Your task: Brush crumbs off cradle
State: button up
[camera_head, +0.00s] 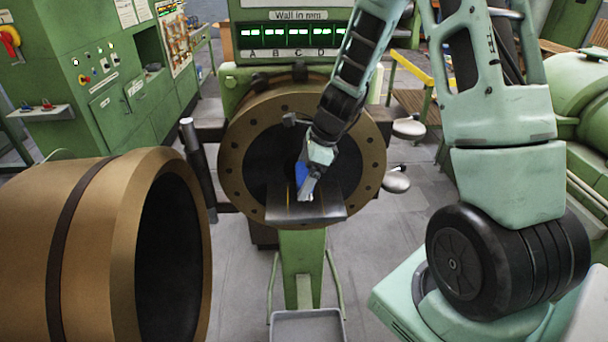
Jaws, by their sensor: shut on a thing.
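The cradle (283,211) is a dark metal plate on a green stand (302,268), in front of the round opening of the extruder in the middle of the head view. My gripper (307,190) is just above the cradle's middle, pointing down. It is shut on a small blue thing (302,172), perhaps the brush's handle; my fingers hide part of it. Whether its lower end touches the plate, I cannot tell. Crumbs on the cradle are too small to make out.
A bronze flanged ring (235,130) surrounds the extruder's dark opening behind my gripper. A large bronze cylinder (95,245) stands at the left front. A grey tray (307,326) lies below the cradle. A green control cabinet (105,75) stands at the back left.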

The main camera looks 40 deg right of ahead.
aim_at(299, 172)
jog(key=shift+r, duration=0.2)
jog(key=shift+r, duration=1.5)
